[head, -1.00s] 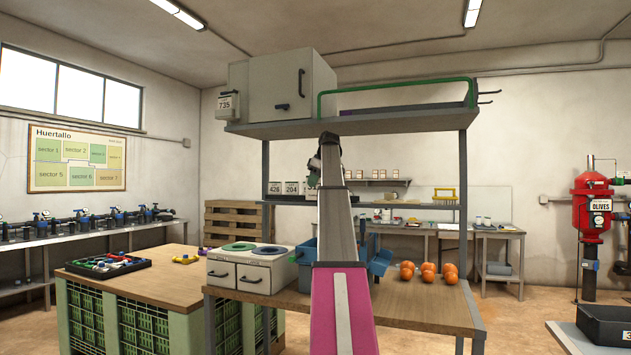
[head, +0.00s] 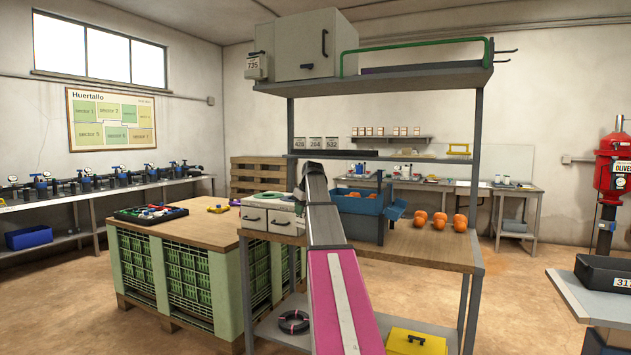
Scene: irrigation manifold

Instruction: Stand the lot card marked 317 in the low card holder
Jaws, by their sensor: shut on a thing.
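My arm reaches forward over the bench, and its far end shows as a dark joint above the white two-plate unit (head: 268,222). My gripper is hidden behind the arm, so neither its jaws nor anything in them can be seen. No card readable as 317 is in view. A label starting 31 (head: 622,282) on the black bin at the right is cut off by the picture edge. Cards 426 (head: 299,143), 204 (head: 315,143) and 532 (head: 332,143) stand in a row on the rack. I cannot pick out the low card holder.
A 735 card (head: 252,65) hangs at the grey cabinet (head: 300,45) on the high shelf. A blue crate (head: 360,203) and several orange fruits (head: 440,218) are on the bench (head: 415,243). A yellow box (head: 416,342) sits on its lower shelf.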

